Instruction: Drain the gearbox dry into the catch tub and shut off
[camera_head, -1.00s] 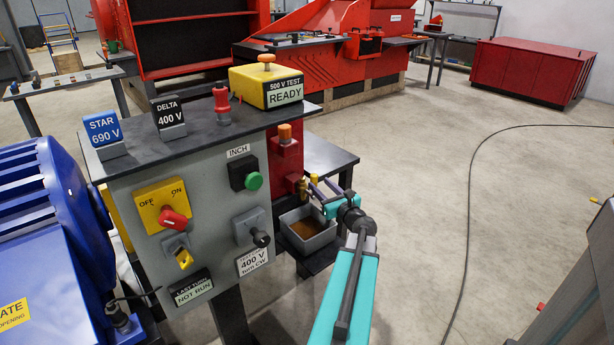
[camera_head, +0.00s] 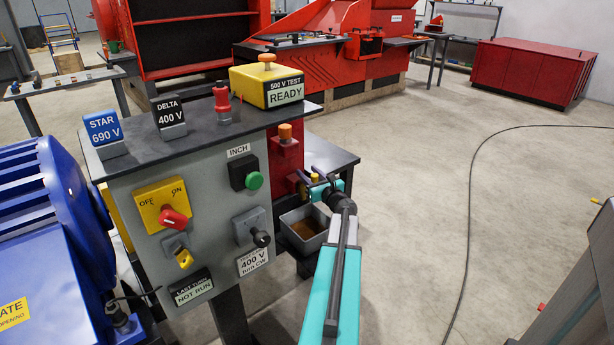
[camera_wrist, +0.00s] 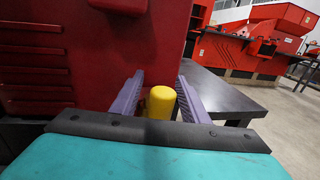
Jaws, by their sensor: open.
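The red gearbox (camera_head: 287,160) stands behind the grey panel and fills the left of the wrist view (camera_wrist: 95,60). A yellow cylindrical handle (camera_wrist: 160,102) is at its side, and it also shows in the head view (camera_head: 315,178). My gripper (camera_wrist: 160,80) is open, with one purple finger on each side of the yellow handle; I cannot tell whether either touches it. The grey catch tub (camera_head: 327,222) is below, with brown liquid (camera_head: 304,229) in it. My gripper and arm hide most of the tap, and no falling stream is visible.
The grey control panel (camera_head: 215,190) with knobs and switches stands left of my arm. An orange-capped fitting (camera_head: 285,132) tops the gearbox.

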